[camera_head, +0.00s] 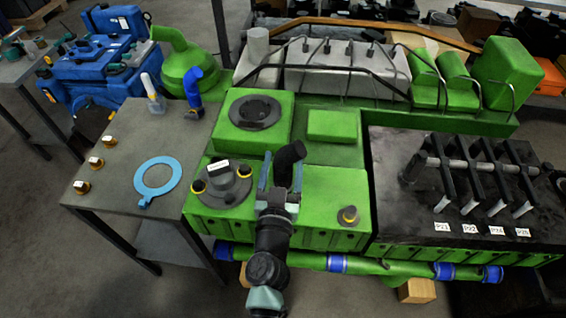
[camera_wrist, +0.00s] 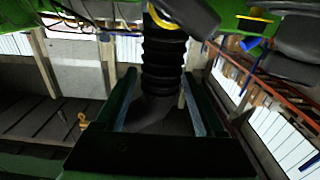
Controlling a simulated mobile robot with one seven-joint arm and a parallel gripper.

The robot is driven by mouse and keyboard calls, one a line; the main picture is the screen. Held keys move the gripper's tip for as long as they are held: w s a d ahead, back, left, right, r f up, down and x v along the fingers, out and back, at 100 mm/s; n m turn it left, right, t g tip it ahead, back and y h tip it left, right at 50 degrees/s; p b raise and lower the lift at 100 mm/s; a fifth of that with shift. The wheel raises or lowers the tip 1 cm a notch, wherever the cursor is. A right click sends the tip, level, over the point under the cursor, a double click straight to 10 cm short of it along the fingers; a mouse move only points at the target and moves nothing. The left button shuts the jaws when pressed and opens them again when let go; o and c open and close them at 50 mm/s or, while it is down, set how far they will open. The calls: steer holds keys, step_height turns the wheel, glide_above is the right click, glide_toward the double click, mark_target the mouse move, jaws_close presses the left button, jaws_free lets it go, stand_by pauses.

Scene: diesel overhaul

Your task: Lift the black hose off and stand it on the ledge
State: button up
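The black hose (camera_head: 287,160) is short and ribbed, with a bent end. It stands up from the front of the green engine (camera_head: 335,200); my gripper hides its lower part in the head view. My gripper (camera_head: 279,178) is at the hose, with one finger on each side. In the wrist view the ribbed hose (camera_wrist: 163,70) runs between the two fingers (camera_wrist: 160,75). I cannot tell which surface is the ledge.
A grey cap with yellow knobs (camera_head: 222,182) sits just left of my gripper. A grey bench (camera_head: 110,205) at left holds a blue ring (camera_head: 159,176), brass fittings and a blue elbow (camera_head: 194,90). A black plate with several labelled parts (camera_head: 400,225) lies right.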

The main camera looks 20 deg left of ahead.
steer(key=shift+o, duration=0.3)
steer(key=shift+f, duration=0.15)
steer(key=shift+s, duration=0.1)
steer(key=shift+s, duration=0.15)
steer(key=b+v, duration=0.2)
steer(key=v, duration=1)
steer(key=shift+s, duration=0.25)
